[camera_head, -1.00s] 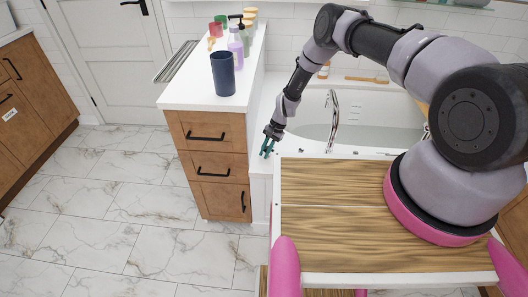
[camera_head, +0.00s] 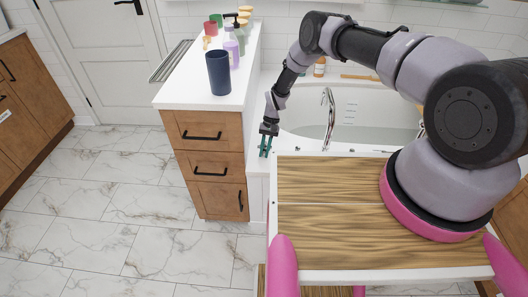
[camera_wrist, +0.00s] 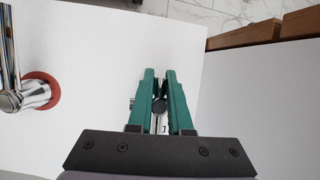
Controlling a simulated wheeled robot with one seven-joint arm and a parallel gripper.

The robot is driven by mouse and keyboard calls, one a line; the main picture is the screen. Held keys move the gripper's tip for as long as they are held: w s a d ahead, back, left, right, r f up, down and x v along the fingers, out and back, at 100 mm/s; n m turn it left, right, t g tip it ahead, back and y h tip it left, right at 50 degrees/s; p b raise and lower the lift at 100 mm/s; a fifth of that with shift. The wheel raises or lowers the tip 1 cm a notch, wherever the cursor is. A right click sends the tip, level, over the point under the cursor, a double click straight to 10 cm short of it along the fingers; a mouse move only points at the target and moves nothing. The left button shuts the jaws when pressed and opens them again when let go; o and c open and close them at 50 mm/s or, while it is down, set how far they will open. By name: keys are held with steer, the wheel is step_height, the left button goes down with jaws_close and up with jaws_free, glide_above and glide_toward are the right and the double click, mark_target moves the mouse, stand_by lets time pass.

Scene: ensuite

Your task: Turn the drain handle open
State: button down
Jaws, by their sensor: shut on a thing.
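My gripper (camera_head: 265,148) has green fingers and points down at the tub's rim beside the drawer cabinet. In the wrist view my gripper (camera_wrist: 159,76) is shut on a small shiny metal drain handle (camera_wrist: 158,106). The handle sits between the two fingers, with a round dark knob and a bright stem. The fingers hide its sides, and its open or closed position cannot be told. In the head view the handle is hidden by my gripper.
A chrome faucet (camera_head: 329,112) rises at the tub's rim, and its base with a red ring (camera_wrist: 40,90) is left of my gripper. The drawer cabinet (camera_head: 208,165) stands close on the left, with a dark blue cup (camera_head: 218,73) on top. The tub (camera_head: 365,118) lies behind.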

stand_by(0.3)
steer(key=c, duration=0.9)
jaws_free()
steer(key=shift+o, duration=0.2)
steer(key=shift+r, duration=0.1)
steer(key=v, duration=1)
steer(key=shift+w+r, duration=0.2)
steer(key=shift+r, duration=0.05)
